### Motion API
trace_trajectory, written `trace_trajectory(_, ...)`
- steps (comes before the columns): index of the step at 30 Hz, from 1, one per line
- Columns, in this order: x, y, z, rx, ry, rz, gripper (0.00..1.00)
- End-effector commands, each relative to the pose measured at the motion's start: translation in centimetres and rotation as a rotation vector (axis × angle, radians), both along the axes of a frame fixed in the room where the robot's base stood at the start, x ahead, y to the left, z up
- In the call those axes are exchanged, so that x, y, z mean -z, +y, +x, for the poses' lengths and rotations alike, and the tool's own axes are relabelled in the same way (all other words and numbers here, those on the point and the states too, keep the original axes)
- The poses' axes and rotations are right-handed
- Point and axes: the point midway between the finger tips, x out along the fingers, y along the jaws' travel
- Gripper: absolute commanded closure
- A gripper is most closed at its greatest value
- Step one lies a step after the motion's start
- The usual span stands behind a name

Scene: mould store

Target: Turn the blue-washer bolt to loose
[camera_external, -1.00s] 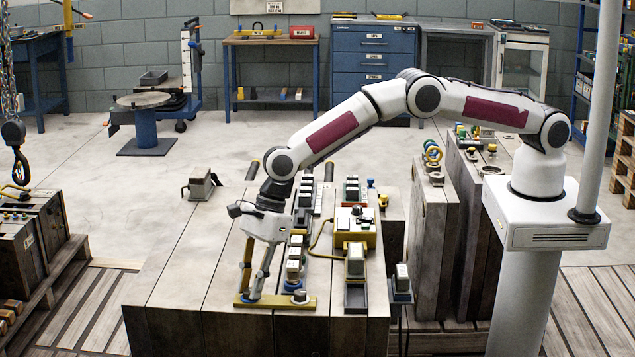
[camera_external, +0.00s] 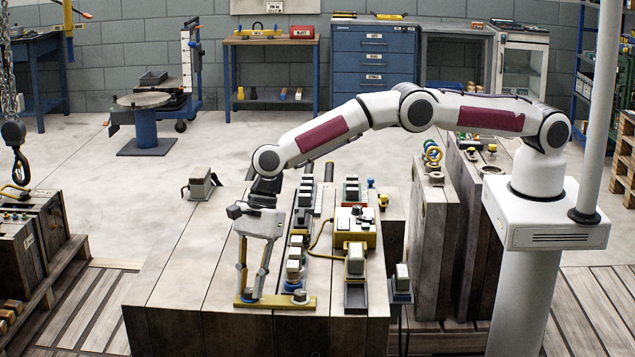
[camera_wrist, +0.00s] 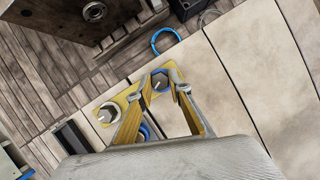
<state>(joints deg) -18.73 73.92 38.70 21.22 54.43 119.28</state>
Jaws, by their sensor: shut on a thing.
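A yellow plate (camera_external: 277,303) with bolts lies near the front edge of the wooden block top. The blue-washer bolt (camera_wrist: 160,81) stands at one end of this plate. It has a grey head with a pale mark on top and a blue washer under it. My gripper (camera_wrist: 165,82) points down over it, with a finger on each side of the head, shut on it. In the external view my gripper (camera_external: 250,296) is at the plate's left end, and its fingertips partly hide the bolt. A second grey bolt (camera_wrist: 107,114) with a pale washer stands at the plate's other end.
A row of dark fixtures with pale blocks (camera_external: 294,263) stands close right of my gripper. A yellow control box (camera_external: 355,232) with a cable is farther right. A blue ring (camera_wrist: 166,41) shows beyond the plate.

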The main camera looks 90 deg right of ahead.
Motion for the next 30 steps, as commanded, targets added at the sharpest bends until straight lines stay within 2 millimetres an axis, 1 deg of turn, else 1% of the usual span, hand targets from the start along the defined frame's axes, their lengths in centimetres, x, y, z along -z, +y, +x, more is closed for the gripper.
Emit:
trace_trajectory(1,0.1,0.0,-0.1,0.000,0.003,-0.001,0.76)
trace_trajectory(2,0.1,0.0,-0.1,0.000,0.003,-0.001,0.68)
trace_trajectory(3,0.1,0.0,-0.1,0.000,0.003,-0.001,0.64)
trace_trajectory(17,-0.2,-0.1,0.0,0.001,0.001,-0.001,0.64)
trace_trajectory(25,-1.5,-0.6,-0.2,0.001,-0.001,0.000,0.64)
trace_trajectory(30,-3.1,-1.2,-0.4,0.001,-0.001,0.000,0.64)
